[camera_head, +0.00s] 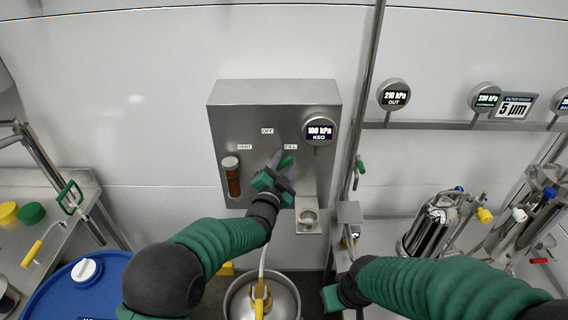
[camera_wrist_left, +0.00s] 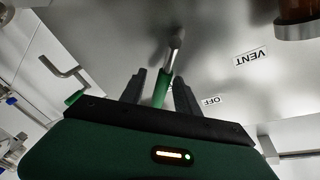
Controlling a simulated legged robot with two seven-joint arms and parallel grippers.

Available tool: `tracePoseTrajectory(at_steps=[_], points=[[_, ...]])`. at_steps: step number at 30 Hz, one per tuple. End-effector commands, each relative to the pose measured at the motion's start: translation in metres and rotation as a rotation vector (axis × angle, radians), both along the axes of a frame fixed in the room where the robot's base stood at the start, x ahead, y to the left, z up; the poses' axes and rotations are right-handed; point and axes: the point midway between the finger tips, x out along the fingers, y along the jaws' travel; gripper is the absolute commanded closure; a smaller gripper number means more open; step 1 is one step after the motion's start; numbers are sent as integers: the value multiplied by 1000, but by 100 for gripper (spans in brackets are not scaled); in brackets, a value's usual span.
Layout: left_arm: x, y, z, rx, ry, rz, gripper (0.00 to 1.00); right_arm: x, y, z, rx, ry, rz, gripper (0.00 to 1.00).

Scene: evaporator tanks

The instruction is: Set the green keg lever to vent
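The green keg lever (camera_head: 287,162) is on the grey steel panel (camera_head: 225,120), its handle just below the FILL label (camera_head: 290,147). The VENT label (camera_head: 245,147) is left and the OFF label (camera_head: 267,131) is above. My left gripper (camera_head: 275,166) is at the lever and partly covers it. In the left wrist view, the lever's green handle (camera_wrist_left: 161,90) and metal shaft lie between the open dark fingers (camera_wrist_left: 159,88), with slight gaps beside them. The exact lever angle is hard to tell. My right gripper (camera_head: 338,292) is low, right of the pot; its fingers are unclear.
The KEG gauge (camera_head: 319,128) reads about 180 kPa. A brown sight tube (camera_head: 233,178) and a small steel bracket (camera_head: 307,212) stick out of the panel. A steel pot (camera_head: 262,295), a blue drum (camera_head: 60,292) and a vertical pipe (camera_head: 368,90) stand nearby.

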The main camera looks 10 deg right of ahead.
Motion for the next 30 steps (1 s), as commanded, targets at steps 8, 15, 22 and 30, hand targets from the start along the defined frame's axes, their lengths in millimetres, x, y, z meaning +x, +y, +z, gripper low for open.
tracePoseTrajectory(at_steps=[8,15,22,30], points=[[0,-1,0,0,0,0,74,0,0,0,0,0,0,75],[0,-1,0,0,1,-1,100,0,0,0,0,0,0,75],[-1,-1,-1,1,2,-1,100,0,0,0,0,0,0,75],[-1,-1,-2,1,2,-1,100,0,0,0,0,0,0,75]])
